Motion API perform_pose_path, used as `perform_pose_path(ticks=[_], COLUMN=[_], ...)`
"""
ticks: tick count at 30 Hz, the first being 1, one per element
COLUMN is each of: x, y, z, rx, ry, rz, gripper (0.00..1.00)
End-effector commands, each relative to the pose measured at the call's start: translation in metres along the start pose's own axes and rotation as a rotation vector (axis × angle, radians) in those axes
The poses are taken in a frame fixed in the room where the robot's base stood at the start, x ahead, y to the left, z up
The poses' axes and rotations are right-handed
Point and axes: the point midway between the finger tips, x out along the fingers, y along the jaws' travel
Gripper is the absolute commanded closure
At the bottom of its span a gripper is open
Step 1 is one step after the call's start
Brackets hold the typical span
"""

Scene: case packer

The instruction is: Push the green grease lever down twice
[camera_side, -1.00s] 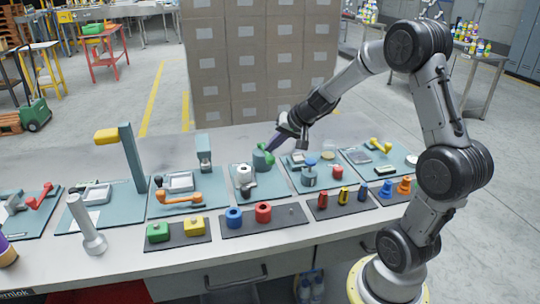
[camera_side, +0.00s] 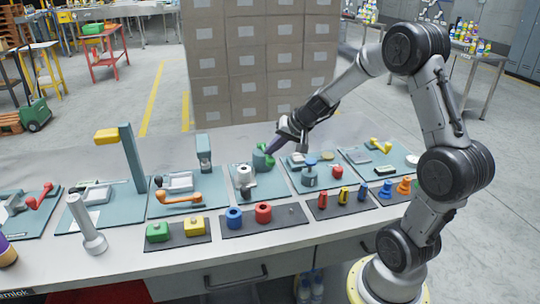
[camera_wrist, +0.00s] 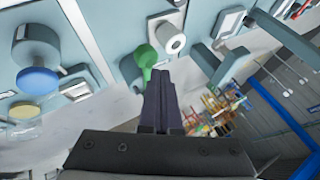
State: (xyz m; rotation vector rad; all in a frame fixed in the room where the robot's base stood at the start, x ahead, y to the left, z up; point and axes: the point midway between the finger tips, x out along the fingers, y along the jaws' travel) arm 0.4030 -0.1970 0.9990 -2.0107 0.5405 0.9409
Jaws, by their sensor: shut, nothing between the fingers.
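The green grease lever (camera_wrist: 146,56) shows in the wrist view as a green arm with a rounded end, beside a teal cylinder. In the side view the lever (camera_side: 269,162) is small and partly hidden by the cylinder and my fingers. My gripper (camera_wrist: 160,76) is shut and empty. In the side view my gripper (camera_side: 269,150) reaches down to the lever from the upper right.
A white roll (camera_side: 244,172) stands beside the lever on the same teal plate. A blue-topped post (camera_side: 309,172) stands on the plate to the right. Trays of coloured blocks lie in front, including a red one (camera_side: 263,211). Stacked cartons (camera_side: 262,60) stand behind the bench.

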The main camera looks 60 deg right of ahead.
Motion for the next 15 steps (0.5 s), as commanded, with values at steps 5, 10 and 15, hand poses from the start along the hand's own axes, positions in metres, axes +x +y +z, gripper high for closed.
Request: perform_pose_path(ticks=[5,10,15], x=[0.0015,0.003,0.0043], y=[0.0011,0.0022,0.0032], z=[0.0008,0.0018,0.0028], rx=[0.0,0.0,0.0], ry=[0.001,0.001,0.0], rz=[0.0,0.001,0.001], gripper=[1.0,1.0,1.0])
